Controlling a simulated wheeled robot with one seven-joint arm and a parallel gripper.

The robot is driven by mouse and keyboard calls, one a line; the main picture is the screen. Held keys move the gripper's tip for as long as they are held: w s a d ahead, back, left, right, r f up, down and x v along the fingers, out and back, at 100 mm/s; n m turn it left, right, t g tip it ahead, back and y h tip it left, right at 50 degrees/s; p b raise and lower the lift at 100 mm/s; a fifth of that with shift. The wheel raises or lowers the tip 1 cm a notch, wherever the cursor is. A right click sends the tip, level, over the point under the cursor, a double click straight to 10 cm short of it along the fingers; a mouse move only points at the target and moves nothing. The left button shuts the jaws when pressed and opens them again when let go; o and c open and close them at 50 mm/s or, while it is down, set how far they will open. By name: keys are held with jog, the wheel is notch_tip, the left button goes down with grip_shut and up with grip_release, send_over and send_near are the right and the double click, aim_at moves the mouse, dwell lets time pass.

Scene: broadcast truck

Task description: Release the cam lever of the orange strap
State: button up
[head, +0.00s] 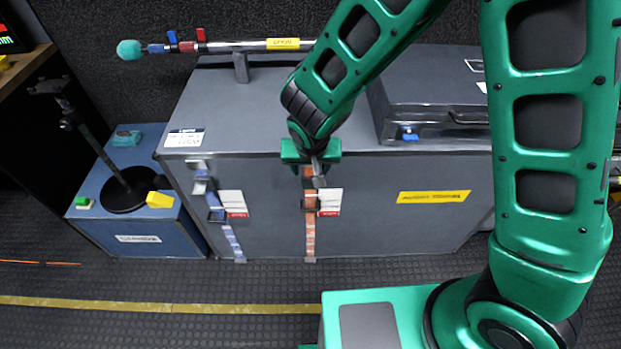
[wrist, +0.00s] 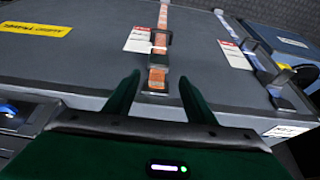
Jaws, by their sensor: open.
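The orange strap (head: 310,230) runs down the front of a large grey case, left of its middle. Its dark buckle with the cam lever (head: 310,203) sits partway down the strap, below my gripper (head: 311,168). In the wrist view the orange strap (wrist: 162,22) runs away from between my fingers, with the dark cam buckle (wrist: 160,42) beyond the fingertips. A metal end piece of the strap (wrist: 156,85) lies between the fingertips. My gripper (wrist: 156,85) is open, at the case's top front edge. I cannot tell whether it touches the strap.
A blue strap (head: 230,235) with its own buckle hangs left of the orange one. White tags (head: 330,201) hang beside the straps. A boom pole (head: 230,46) and a dark closed case (head: 430,100) lie on top. A blue box (head: 135,200) stands left.

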jog(key=x, duration=1)
